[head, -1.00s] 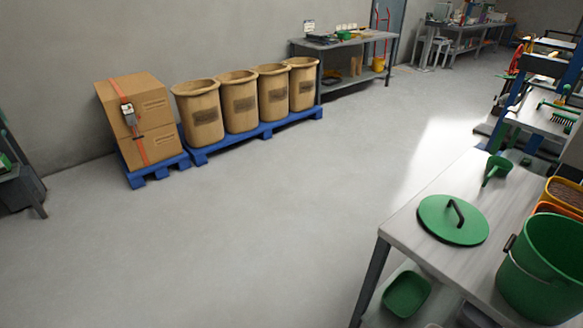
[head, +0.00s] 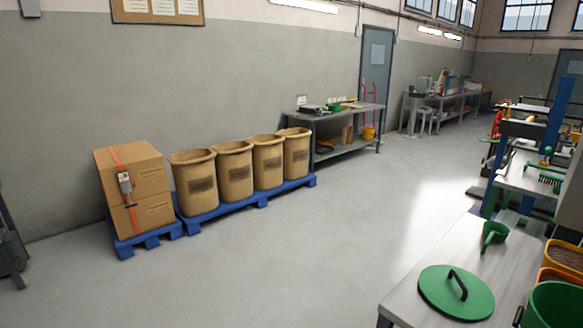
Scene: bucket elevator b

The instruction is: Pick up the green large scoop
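A green scoop (head: 495,232) lies near the back corner of the grey table (head: 432,265) at the lower right of the head view. It has a cup-shaped body and a short handle; I cannot tell its exact size. Another small green item (head: 335,107) sits on the far bench, too small to identify surely. My gripper is not in view.
On the near table are a green lid (head: 456,292) with a black handle and a green bucket (head: 556,306), cut off by the frame. The middle floor is clear.

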